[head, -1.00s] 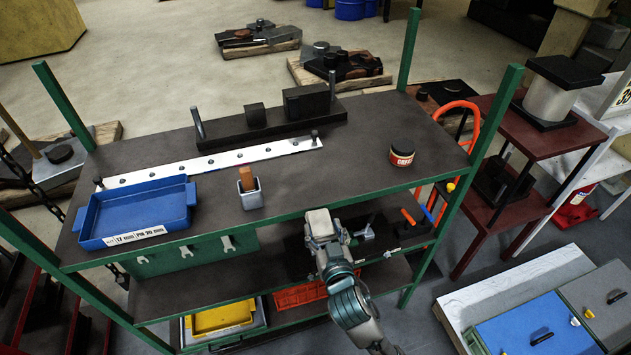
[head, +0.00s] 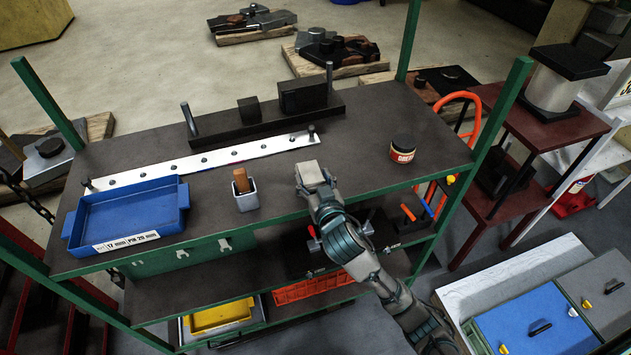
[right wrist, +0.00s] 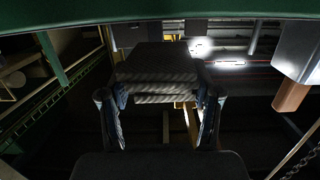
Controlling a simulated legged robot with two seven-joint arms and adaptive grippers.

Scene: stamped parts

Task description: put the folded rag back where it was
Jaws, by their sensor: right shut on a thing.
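My right gripper (head: 312,184) is over the front part of the top shelf, right of the small grey cup. In the right wrist view, the folded rag (right wrist: 157,72), a grey ribbed stack of layers, sits between the two fingers (right wrist: 158,112). The gripper is shut on it. In the head view, the pale block at the gripper's end is too small to tell rag from gripper. My left gripper is not in view.
On the top shelf (head: 360,135) are a blue tray (head: 130,212), a cup (head: 246,199) with a wooden handle, a white strip with pegs (head: 205,160), a dark block fixture (head: 262,122) and a grease tin (head: 402,150).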

